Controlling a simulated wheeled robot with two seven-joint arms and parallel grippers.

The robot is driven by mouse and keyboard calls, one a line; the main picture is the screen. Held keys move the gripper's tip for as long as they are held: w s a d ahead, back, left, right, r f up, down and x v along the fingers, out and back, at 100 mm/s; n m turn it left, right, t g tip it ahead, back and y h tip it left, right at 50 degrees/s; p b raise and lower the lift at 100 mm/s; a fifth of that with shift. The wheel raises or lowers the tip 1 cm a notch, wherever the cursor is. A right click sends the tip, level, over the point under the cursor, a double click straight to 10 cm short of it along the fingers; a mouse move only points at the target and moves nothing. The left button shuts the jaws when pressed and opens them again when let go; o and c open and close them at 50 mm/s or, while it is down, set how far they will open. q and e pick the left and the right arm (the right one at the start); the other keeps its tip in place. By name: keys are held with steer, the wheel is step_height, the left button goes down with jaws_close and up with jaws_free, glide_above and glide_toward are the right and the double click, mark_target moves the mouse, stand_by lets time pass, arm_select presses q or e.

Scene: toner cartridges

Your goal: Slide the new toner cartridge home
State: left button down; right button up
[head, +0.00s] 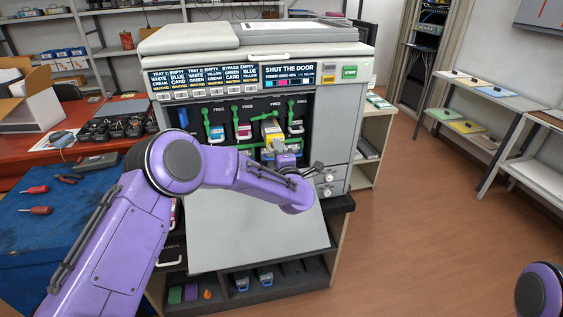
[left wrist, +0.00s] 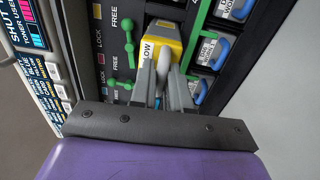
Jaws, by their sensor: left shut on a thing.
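The yellow toner cartridge (head: 271,128) sits partly in its slot in the printer's (head: 255,55) open front bay, its yellow end sticking out. It also shows in the left wrist view (left wrist: 169,42). My left gripper (head: 283,157) is shut on the cartridge's pale handle; in the left wrist view its two fingers (left wrist: 167,85) lie either side of the handle. Green levers (head: 236,122) stand beside the slots, marked FREE and LOCK. How deep the cartridge sits is hard to tell. My right gripper is out of view.
The printer's grey front door (head: 255,232) hangs open below the bay, under my left forearm. Neighbouring cartridges (head: 296,122) flank the yellow one. A blue bench (head: 50,250) with screwdrivers stands at left. The floor (head: 420,220) at right is clear.

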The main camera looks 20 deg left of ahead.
arm_select(q)
steer(key=b+x, duration=0.1)
steer(key=x, duration=0.1)
steer(key=b+x, duration=0.1)
steer(key=x, duration=0.1)
steer(key=b+x, duration=0.1)
steer(key=x, duration=0.1)
steer(key=shift+w+a+f+b, duration=0.2)
steer(key=shift+w+f+b, duration=0.15)
steer(key=shift+f+b, duration=0.05)
steer(key=shift+w+a+r, duration=0.15)
steer(key=shift+w+a, duration=0.25)
steer(key=shift+w, duration=0.2)
steer(key=c, duration=1)
jaws_free()
steer(key=shift+o, duration=1.6)
steer(key=shift+b, duration=0.45)
steer(key=shift+s+d, duration=0.1)
steer(key=shift+s, duration=0.05)
